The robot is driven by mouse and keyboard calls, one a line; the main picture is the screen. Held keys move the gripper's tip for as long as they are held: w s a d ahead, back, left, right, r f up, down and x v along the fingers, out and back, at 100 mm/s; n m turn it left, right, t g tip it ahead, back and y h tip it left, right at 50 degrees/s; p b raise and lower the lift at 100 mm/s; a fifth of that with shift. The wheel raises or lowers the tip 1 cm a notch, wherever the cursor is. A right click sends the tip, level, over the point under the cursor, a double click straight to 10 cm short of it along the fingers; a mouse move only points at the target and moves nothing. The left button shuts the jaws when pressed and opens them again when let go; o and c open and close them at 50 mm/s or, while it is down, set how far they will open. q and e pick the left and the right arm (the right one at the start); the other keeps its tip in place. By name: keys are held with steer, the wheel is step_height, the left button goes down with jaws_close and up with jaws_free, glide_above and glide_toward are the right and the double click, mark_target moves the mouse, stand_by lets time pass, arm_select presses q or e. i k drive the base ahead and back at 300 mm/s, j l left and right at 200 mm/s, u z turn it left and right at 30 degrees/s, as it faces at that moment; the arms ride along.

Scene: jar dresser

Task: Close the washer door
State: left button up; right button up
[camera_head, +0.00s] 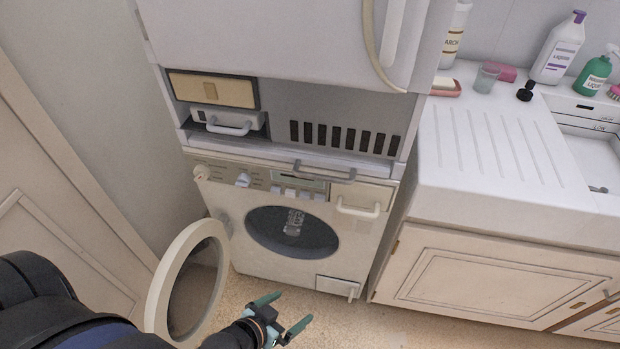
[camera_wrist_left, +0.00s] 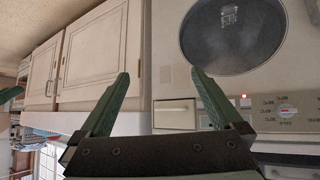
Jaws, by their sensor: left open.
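The washer (camera_head: 210,172) stands below a dryer unit, with its round dark opening (camera_head: 292,232) facing me. The washer door (camera_head: 188,283), a cream ring with dark glass, hangs wide open to the left of the opening. My left gripper (camera_head: 289,316) is low in front of the washer, to the right of the door and apart from it. Its green fingers are spread and empty. In the left wrist view my left gripper (camera_wrist_left: 160,100) is open, with the washer opening (camera_wrist_left: 232,30) beyond the fingers. My right gripper cannot be made out in the head view.
A cabinet (camera_head: 480,278) with a white sink counter (camera_head: 490,150) stands close on the right. Bottles, including a green one (camera_head: 594,72), stand on it. A panelled door (camera_head: 60,240) and wall are on the left. Some floor (camera_head: 262,285) is free before the washer.

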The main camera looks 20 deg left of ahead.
mark_target(186, 289)
steer(key=u, duration=0.35)
steer(key=k+j+u, duration=0.1)
steer(key=u, duration=0.2)
steer(key=k+u, duration=0.1)
steer(key=u, duration=0.25)
